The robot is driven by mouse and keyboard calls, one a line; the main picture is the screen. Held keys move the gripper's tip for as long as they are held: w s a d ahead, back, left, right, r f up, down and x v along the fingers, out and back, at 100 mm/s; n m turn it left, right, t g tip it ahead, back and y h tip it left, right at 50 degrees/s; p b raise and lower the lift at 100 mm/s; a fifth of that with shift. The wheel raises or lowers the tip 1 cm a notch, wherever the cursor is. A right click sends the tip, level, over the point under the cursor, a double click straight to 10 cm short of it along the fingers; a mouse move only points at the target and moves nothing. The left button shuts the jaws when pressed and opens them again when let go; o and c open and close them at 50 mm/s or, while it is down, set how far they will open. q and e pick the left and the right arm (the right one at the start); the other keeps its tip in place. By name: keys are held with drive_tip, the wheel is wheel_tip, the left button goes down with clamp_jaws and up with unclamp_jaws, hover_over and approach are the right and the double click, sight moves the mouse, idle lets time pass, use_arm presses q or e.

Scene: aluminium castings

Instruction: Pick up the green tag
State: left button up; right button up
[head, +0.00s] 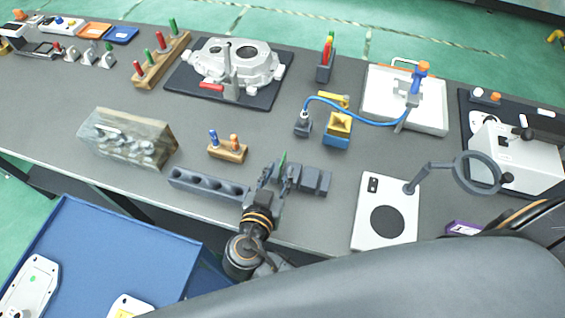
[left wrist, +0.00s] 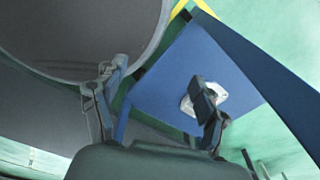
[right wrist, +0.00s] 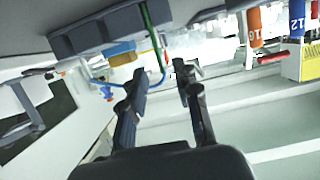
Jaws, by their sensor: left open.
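A thin upright green strip, which looks like the green tag (head: 283,159), stands at the row of dark grey blocks near the table's front edge. In the head view my right gripper (head: 270,180) is right at it, partly covering it and the blocks. In the right wrist view the green tag (right wrist: 152,38) runs down toward the gap between the fingertips of my right gripper (right wrist: 161,70). These fingers are apart, and I see no grip on the tag. My left gripper (left wrist: 155,82) is open and empty in its wrist view, away from the table top.
A dark grey block with holes (head: 208,186) lies just left of the right gripper. A small wooden stand (head: 228,151) and a metal casting (head: 128,138) are beyond it. A white plate with a magnifier (head: 385,225) stands to the right. A blue cart (head: 110,235) is at lower left.

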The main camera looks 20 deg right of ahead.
sight(283, 158)
drive_tip(key=shift+w+d+p, duration=0.25)
drive_tip(key=shift+w+p, duration=0.2)
drive_tip(key=shift+w, duration=0.05)
drive_tip(key=shift+w+d+p, duration=0.25)
drive_tip(key=shift+w+p, duration=0.2)
drive_tip(key=shift+w, duration=0.05)
drive_tip(key=shift+p+x, duration=0.35)
drive_tip(key=shift+x, duration=0.9)
drive_tip(key=shift+w+d+f, duration=0.1)
drive_tip(key=shift+w+f, duration=0.05)
drive_tip(key=shift+f, duration=0.25)
drive_tip(key=shift+c, duration=0.7)
use_arm(q)
drive_tip(key=w+r, duration=0.1)
drive_tip(key=r, duration=0.2)
drive_tip(key=shift+w, duration=0.4)
use_arm(e)
clamp_jaws()
